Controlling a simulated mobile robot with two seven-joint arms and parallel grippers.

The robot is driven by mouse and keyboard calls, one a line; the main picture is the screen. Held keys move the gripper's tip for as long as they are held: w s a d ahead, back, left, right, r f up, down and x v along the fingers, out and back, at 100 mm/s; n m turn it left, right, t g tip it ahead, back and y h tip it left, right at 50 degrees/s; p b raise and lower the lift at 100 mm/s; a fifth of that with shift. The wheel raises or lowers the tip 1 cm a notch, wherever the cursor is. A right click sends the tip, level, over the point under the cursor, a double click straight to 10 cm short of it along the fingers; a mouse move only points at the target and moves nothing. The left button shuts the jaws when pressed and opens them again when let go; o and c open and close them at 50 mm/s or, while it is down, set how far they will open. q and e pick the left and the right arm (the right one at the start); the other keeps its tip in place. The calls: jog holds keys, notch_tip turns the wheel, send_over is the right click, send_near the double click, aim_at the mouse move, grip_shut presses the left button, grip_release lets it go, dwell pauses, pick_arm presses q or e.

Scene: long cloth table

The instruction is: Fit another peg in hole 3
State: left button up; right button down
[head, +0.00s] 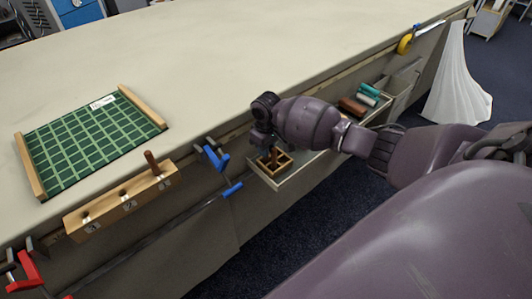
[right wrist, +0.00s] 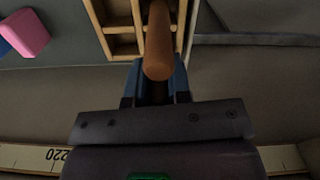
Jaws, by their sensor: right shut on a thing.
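A long wooden block (head: 120,204) with numbered holes is at the table's front edge in the head view. A brown peg (head: 152,163) stands upright in its rightmost hole; the other two holes look empty. The numbers are too small to read surely. My right gripper (head: 264,138) is over a small divided wooden box (head: 284,166) to the right of the block. In the right wrist view, my right gripper (right wrist: 157,88) is shut on an orange-brown peg (right wrist: 158,52). The peg overlaps the box (right wrist: 123,30); I cannot tell whether it is clear of it. My left gripper is not in view.
A blue clamp (head: 215,157) is on the edge between block and box. A red clamp (head: 27,272) is at the far left. A green gridded board (head: 90,140) lies behind the block. Coloured rolls (head: 367,93) lie in a tray to the right. The tabletop beyond is clear.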

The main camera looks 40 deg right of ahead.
notch_tip(320, 180, up, 7)
jog(key=shift+w+r+p, duration=0.1)
jog(key=shift+p, duration=0.9)
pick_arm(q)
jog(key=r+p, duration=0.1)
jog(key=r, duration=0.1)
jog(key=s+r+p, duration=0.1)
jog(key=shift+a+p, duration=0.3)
pick_arm(e)
notch_tip(320, 180, up, 13)
